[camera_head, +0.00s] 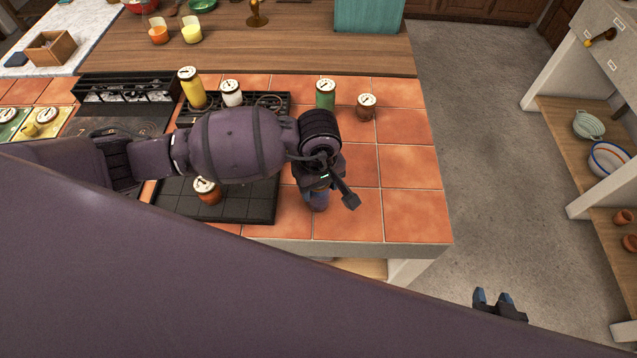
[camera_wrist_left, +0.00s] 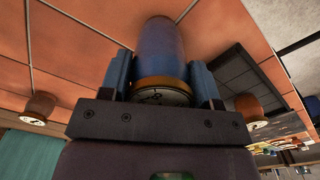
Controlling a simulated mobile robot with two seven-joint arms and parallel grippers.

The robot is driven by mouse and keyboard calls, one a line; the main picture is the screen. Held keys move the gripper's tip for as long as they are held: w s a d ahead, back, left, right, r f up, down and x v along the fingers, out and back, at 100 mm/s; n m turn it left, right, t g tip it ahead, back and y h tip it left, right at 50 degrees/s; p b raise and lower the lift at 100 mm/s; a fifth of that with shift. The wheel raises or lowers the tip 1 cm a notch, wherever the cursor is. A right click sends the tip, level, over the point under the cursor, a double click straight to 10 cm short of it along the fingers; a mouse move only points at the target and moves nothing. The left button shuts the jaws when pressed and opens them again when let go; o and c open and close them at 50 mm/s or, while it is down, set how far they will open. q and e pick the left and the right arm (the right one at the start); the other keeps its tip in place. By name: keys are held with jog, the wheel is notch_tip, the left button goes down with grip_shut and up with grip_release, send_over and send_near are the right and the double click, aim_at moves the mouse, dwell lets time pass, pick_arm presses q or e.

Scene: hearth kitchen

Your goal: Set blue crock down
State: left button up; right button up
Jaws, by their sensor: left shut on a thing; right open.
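The blue crock (camera_wrist_left: 162,48) is between the fingers of my left gripper (camera_wrist_left: 163,85) in the left wrist view. It has a tan rim and a pale lid with a dark mark, facing the gripper. In the head view the crock (camera_head: 318,201) shows just below my left gripper (camera_head: 319,187), mostly hidden by it, over the terracotta tiles (camera_head: 408,207) near the counter's front edge. Its far end is at or very near the tiles; I cannot tell if it touches. My right gripper (camera_head: 499,303) is open and empty over the floor.
A reddish-brown crock (camera_head: 208,192) stands on a dark grate left of the blue one. Behind are green (camera_head: 325,95), brown (camera_head: 366,108), white (camera_head: 232,94) and yellow (camera_head: 191,89) lidded crocks. Tiles to the right are clear. Shelves (camera_head: 580,140) stand at far right.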

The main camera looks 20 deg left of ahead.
pick_arm(q)
jog(key=shift+f, duration=0.1)
jog(key=o, duration=1.1)
jog(key=shift+o, duration=0.2)
jog(key=shift+r, duration=0.4)
notch_tip(320, 180, up, 11)
jog(key=shift+r+b, duration=0.2)
jog(key=shift+b, duration=0.15)
